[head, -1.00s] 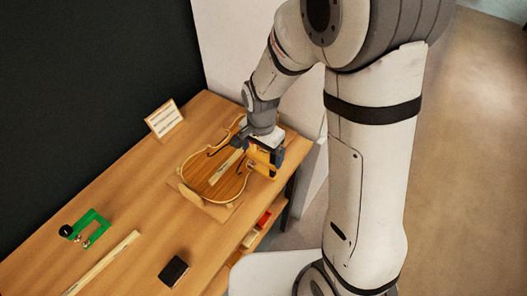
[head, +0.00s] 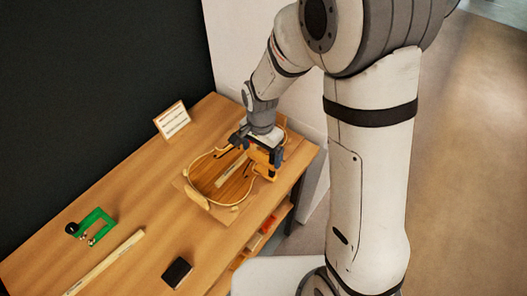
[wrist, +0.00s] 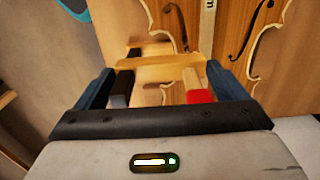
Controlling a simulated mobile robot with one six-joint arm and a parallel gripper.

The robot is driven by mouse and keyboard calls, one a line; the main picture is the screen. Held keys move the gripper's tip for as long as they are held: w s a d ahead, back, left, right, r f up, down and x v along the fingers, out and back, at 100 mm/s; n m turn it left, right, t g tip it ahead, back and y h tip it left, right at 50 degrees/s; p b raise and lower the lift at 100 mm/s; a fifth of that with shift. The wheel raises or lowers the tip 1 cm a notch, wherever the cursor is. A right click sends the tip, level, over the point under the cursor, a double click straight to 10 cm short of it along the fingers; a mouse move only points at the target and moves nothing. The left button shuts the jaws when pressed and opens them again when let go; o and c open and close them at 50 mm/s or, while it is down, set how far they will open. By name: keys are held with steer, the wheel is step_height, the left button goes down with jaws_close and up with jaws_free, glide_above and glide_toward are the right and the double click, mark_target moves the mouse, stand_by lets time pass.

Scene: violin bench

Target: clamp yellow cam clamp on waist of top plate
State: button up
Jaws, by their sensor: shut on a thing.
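The wooden top plate (head: 213,188) with f-holes lies on the bench, and in the wrist view its wood (wrist: 225,30) and pale edge fill the top. My gripper (head: 263,150) is over the plate's right side, pointing down. In the wrist view my gripper (wrist: 172,88) is shut on the yellow cam clamp (wrist: 160,67), whose yellow bar lies across between the fingers, with a black part and a red part below it. The clamp (head: 268,160) is beside the plate's waist edge. I cannot tell whether its jaws straddle the edge; the fingers partly hide it.
A green clamp-like frame (head: 98,217), a long pale strip (head: 108,260) and a dark box (head: 177,272) lie on the bench's near left. A small framed card (head: 171,120) stands behind. A shelf with red items (head: 268,224) is under the front edge.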

steer(key=shift+w+a, duration=0.7)
steer(key=shift+a, duration=0.25)
steer(key=o, duration=1.1)
steer(key=shift+c, duration=0.2)
steer(key=shift+r, duration=3.9)
